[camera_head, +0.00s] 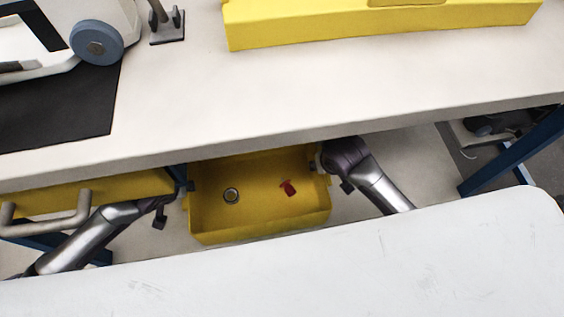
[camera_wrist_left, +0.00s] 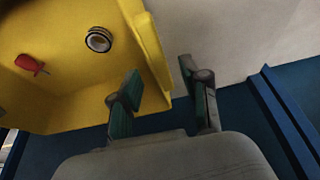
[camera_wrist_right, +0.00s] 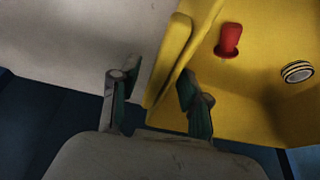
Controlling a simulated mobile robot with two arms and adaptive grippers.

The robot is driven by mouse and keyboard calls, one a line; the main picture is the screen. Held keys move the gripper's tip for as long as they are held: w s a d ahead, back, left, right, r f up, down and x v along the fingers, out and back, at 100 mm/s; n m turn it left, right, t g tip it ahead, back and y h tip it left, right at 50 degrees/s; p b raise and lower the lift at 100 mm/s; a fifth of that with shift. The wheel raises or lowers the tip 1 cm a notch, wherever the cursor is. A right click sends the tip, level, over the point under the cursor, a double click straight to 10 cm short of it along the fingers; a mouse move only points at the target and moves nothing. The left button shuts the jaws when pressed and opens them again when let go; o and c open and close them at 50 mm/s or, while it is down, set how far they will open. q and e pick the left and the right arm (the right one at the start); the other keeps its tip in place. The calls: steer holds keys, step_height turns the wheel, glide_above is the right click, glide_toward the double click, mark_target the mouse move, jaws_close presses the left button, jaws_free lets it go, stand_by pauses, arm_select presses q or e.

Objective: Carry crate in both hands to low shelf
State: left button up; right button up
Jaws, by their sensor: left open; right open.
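The yellow crate (camera_head: 255,165) sits low, beneath the front edge of the workbench top, above or on a pale surface; contact under it is hidden. A dark-and-white ring (camera_head: 231,195) and a red piece (camera_head: 288,188) lie inside it. My left gripper (camera_head: 175,204) is open at the crate's left end. In the left wrist view, its fingers (camera_wrist_left: 160,68) stand either side of the crate's end wall (camera_wrist_left: 152,50). My right gripper (camera_head: 329,177) is open at the right end. In the right wrist view, its fingers (camera_wrist_right: 157,75) also straddle the wall (camera_wrist_right: 172,65).
The pale workbench top (camera_head: 350,95) overhangs the crate's far side. Another yellow container (camera_head: 110,188) is left of the crate. Blue frame legs (camera_head: 515,150) stand to the right.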

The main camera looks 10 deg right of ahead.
steer(key=shift+r, duration=0.1)
arm_select(q)
steer(key=s, duration=1.2)
arm_select(e)
steer(key=v, duration=1.1)
steer(key=shift+s+r, duration=0.25)
steer(key=shift+r, duration=0.1)
arm_select(q)
steer(key=shift+d+r, duration=0.1)
